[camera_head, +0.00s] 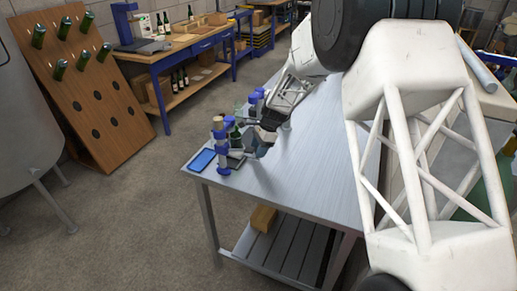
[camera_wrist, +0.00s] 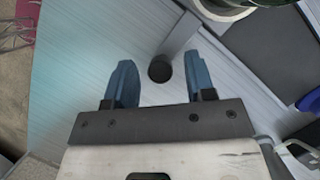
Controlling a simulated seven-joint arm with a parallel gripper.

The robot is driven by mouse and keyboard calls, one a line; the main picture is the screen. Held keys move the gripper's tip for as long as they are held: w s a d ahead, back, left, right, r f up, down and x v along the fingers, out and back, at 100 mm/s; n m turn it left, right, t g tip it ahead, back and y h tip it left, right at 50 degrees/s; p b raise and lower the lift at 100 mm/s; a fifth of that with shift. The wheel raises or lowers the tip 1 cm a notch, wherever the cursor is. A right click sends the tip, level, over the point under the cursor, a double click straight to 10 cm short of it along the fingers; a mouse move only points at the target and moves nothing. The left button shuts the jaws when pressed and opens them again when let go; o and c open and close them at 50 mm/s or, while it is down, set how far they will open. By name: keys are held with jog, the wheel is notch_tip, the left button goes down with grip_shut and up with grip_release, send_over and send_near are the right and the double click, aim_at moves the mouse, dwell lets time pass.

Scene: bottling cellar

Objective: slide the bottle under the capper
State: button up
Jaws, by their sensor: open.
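The capper (camera_head: 218,146), a wooden and blue upright device, stands near the left corner of the metal table. A dark green bottle (camera_head: 235,134) stands just behind and right of it, partly hidden. My gripper (camera_head: 262,138) is low over the table, right of the bottle and capper. In the wrist view my gripper (camera_wrist: 158,62) is open, fingers apart. A dark round spot (camera_wrist: 160,69) on a grey strip shows between the fingers; I cannot tell what it is. At the top right edge, a pale ring (camera_wrist: 226,10) with dark green beside it is cut off.
A blue flat pad (camera_head: 202,160) lies at the table's left corner. Another blue upright device (camera_head: 255,98) stands behind the bottle. The metal table (camera_head: 310,165) is clear to the right of my gripper. In the wrist view a dark plate (camera_wrist: 270,55) lies at the right.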

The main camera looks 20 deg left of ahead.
grip_shut()
dwell(0.4)
jog(key=shift+s, duration=1.55)
jog(key=shift+s+f, duration=0.1)
jog(key=shift+s, duration=0.55)
grip_release()
